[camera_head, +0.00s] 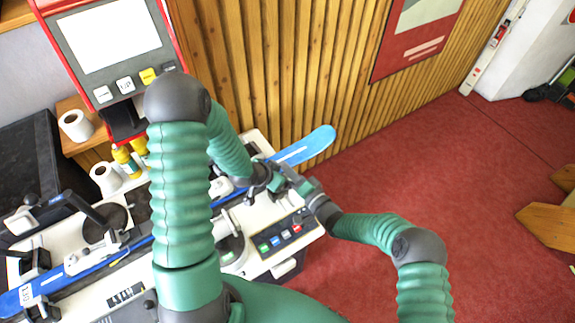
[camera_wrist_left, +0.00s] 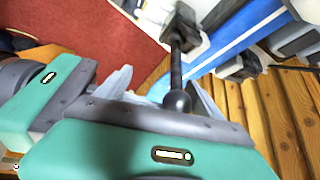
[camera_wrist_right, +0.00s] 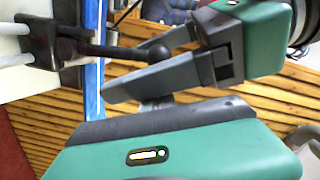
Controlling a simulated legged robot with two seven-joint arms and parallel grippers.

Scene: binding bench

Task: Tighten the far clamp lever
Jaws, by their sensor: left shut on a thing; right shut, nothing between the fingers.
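The far clamp lever is a black rod with a round black knob. It shows in the left wrist view (camera_wrist_left: 176,75) and in the right wrist view (camera_wrist_right: 105,50), joined to a dark clamp (camera_wrist_right: 40,42) beside the blue ski. My left gripper (camera_wrist_left: 163,85) has its grey fingers on either side of the knob, shut on the lever end. In the head view my left gripper (camera_head: 277,182) is by the ski's far part, and the lever is mostly hidden. My right gripper (camera_head: 303,188) is shut and empty, close beside the left one.
The blue ski (camera_head: 305,148) lies across the white bench machine, which has a button panel (camera_head: 280,238). A near clamp with a black handle (camera_head: 85,208) stands at left.

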